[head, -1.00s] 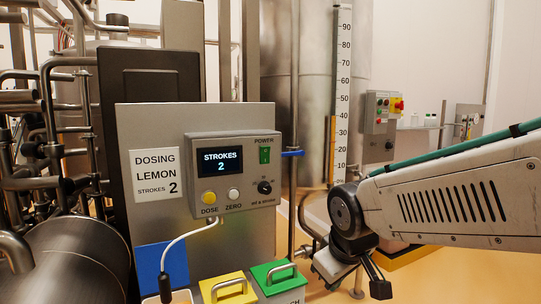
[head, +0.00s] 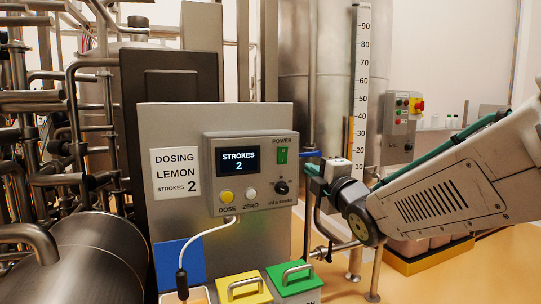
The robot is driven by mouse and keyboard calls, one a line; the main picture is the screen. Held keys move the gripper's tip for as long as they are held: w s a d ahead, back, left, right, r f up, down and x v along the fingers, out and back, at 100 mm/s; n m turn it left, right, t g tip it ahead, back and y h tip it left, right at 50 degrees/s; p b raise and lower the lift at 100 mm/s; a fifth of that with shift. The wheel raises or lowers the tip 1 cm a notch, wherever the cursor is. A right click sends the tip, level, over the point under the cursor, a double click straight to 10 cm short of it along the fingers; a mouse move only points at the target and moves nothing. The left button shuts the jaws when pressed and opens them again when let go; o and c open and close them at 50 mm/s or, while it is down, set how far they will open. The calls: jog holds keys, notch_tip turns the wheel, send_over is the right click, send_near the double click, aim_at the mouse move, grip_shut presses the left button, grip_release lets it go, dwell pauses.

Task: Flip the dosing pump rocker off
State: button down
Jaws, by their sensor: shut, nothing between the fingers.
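The green power rocker (head: 282,156) sits under the word POWER at the upper right of the grey dosing pump box (head: 214,195). It shows green, and the display (head: 240,161) is lit and reads STROKES 2.
The box is on a grey panel (head: 170,120) beside a DOSING LEMON sign (head: 176,173). A white hose (head: 205,232) hangs below. Yellow (head: 233,294) and green (head: 305,287) handled lids stand beneath. A tank with a scale (head: 362,85) rises behind my arm.

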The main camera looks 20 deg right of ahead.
aim_at(284, 151)
dwell(0.3)
jog(key=w, duration=0.4)
jog(key=w+r, duration=0.1)
jog(key=w, duration=0.9)
jog(key=shift+r, duration=0.3)
jog(key=shift+d, duration=0.1)
